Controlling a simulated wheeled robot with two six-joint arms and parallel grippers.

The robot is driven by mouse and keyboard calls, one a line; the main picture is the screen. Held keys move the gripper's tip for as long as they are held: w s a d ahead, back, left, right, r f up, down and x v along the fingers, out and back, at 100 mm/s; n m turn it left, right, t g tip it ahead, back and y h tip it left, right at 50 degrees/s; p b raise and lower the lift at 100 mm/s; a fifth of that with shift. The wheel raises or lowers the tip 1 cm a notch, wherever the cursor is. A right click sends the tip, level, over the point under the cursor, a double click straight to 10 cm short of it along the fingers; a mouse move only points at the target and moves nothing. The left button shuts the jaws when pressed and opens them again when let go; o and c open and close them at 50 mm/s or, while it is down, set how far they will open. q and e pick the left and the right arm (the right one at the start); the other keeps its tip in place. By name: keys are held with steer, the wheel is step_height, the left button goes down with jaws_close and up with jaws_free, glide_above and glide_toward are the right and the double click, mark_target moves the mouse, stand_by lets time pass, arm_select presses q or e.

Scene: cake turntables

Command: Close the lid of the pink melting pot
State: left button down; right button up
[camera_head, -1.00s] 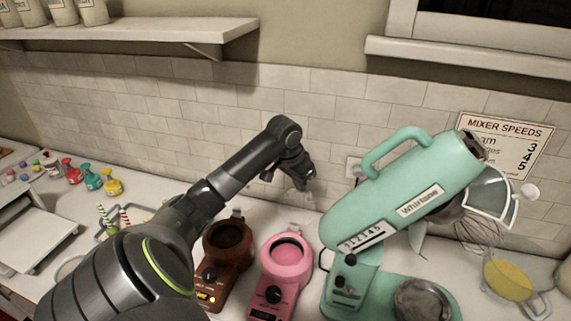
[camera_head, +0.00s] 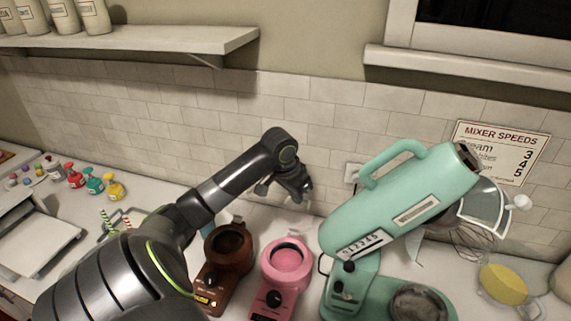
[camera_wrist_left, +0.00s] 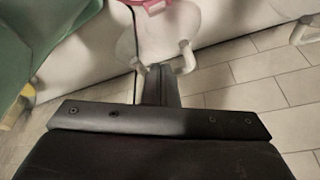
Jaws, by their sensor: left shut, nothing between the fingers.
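The pink melting pot (camera_head: 286,268) stands on the counter, its round pink bowl showing uncovered from above. Its pale, see-through lid (camera_head: 293,207) appears raised behind the bowl, faint and partly hidden by my gripper. In the left wrist view, the lid (camera_wrist_left: 165,28) is a whitish disc beside a bit of pink rim (camera_wrist_left: 150,4), with a pale handle (camera_wrist_left: 187,57). My left gripper (camera_head: 299,196) is shut and empty, above and behind the pot, close to the lid. In the wrist view its fingers (camera_wrist_left: 158,78) point at the lid's handle area; I cannot tell whether they touch it. My right gripper is not in view.
A brown melting pot (camera_head: 226,262) stands just left of the pink one. A large mint mixer (camera_head: 385,205) stands close on the right. The tiled wall (camera_head: 200,120) is behind. A yellow-filled sieve (camera_head: 503,285) and small colored bottles (camera_head: 90,178) lie farther out.

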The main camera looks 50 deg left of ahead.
arm_select(q)
steer(key=shift+s+d, duration=0.35)
steer(key=shift+s, duration=0.35)
steer(key=shift+s+d, duration=0.35)
steer(key=shift+s, duration=0.35)
steer(key=s+d+f, duration=0.4)
steer(key=s+f, duration=0.1)
steer(key=s, duration=0.2)
steer(key=shift+s+d+f+b, duration=0.2)
steer(key=shift+s+f+b, duration=0.1)
steer(key=shift+s+b, duration=0.1)
steer(key=d+v, duration=0.1)
steer(key=v, duration=0.7)
steer(key=shift+d+p, duration=0.2)
steer(key=shift+p, duration=0.2)
steer(key=shift+s+f, duration=0.1)
steer(key=shift+f, duration=0.05)
